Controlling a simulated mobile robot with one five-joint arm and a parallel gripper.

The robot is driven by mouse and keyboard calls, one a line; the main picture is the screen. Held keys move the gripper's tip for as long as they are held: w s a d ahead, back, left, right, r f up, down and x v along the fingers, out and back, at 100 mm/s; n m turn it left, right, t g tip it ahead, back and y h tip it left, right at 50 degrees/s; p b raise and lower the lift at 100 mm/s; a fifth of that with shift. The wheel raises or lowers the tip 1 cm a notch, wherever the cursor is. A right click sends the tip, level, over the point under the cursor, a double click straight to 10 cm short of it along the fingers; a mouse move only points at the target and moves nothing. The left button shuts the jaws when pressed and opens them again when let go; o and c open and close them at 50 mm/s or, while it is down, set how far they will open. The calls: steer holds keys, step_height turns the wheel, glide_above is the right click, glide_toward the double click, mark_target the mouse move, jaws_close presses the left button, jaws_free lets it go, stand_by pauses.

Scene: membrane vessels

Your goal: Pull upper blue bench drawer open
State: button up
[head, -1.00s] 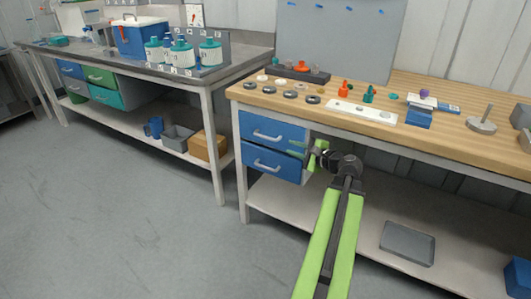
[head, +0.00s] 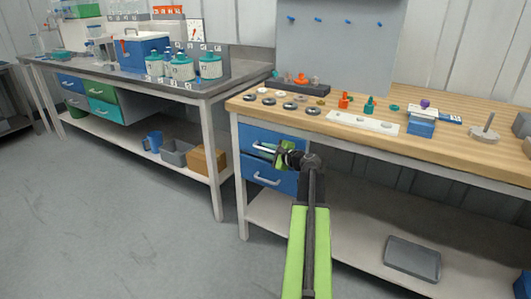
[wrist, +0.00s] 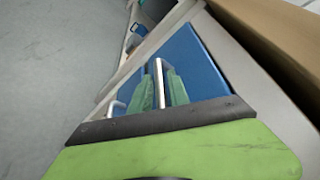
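The upper blue drawer (head: 257,135) sits under the wooden bench and looks shut, its front about level with the lower one. Its pale bar handle (head: 263,147) shows beside my gripper (head: 272,152), which is at the drawer front. In the wrist view, the two green fingers of my gripper (wrist: 160,88) stand on either side of the handle (wrist: 158,80), with narrow gaps seeming to remain. The blue drawer front (wrist: 195,65) lies behind them. My wrist hides the right part of the drawer in the head view.
The lower blue drawer (head: 280,182) with its own handle is just below. The wooden bench top (head: 380,145) overhangs above, with small parts on it. A bench leg (head: 241,190) stands left of the drawers. A grey tray (head: 412,258) lies on the lower shelf. Floor to the left is clear.

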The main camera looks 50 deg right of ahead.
steer(key=shift+w+f, duration=0.1)
steer(key=shift+w, duration=0.3)
jaws_close()
stand_by(1.1)
